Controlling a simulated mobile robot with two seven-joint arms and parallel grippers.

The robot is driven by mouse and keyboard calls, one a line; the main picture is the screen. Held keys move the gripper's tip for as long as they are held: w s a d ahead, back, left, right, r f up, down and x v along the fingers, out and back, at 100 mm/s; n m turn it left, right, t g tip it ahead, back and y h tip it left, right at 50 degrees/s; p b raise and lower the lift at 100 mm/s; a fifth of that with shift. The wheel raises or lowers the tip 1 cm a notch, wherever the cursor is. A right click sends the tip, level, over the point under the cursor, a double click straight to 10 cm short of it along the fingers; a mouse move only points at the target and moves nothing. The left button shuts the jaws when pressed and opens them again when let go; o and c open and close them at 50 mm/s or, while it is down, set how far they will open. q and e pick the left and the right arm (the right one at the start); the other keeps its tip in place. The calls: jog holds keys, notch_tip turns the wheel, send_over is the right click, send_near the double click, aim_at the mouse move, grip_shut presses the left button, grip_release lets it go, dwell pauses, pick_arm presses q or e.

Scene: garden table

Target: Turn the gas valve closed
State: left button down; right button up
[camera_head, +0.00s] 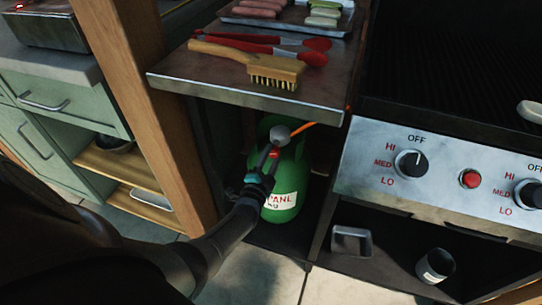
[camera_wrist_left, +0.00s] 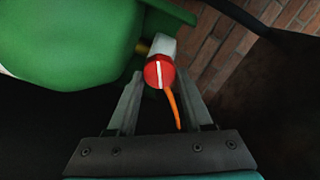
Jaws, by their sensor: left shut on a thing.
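The green gas bottle (camera_head: 283,200) stands on the shelf under the side table, with a white label on its front. Its red valve knob (camera_head: 275,153) shows small at the top, below a grey round fitting (camera_head: 279,134). My left gripper (camera_head: 267,162) reaches in from the left and is shut on the knob. In the left wrist view the red knob (camera_wrist_left: 160,73) carries a white stripe that stands nearly upright, between the two fingers (camera_wrist_left: 162,88). The bottle (camera_wrist_left: 65,40) fills the upper left there. My right gripper is out of view.
An orange hose (camera_head: 303,127) runs from the fitting; it also shows by the knob (camera_wrist_left: 173,106). The metal side table (camera_head: 180,75), with brush and tongs, overhangs the bottle. A wooden post (camera_head: 150,100) stands left, the grill's control panel (camera_head: 360,165) right.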

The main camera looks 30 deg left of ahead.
pick_arm(q)
jog(key=m, duration=0.3)
jog(key=shift+f, duration=0.15)
jog(key=shift+m, duration=0.6)
jog(key=shift+c, duration=1.6)
grip_release()
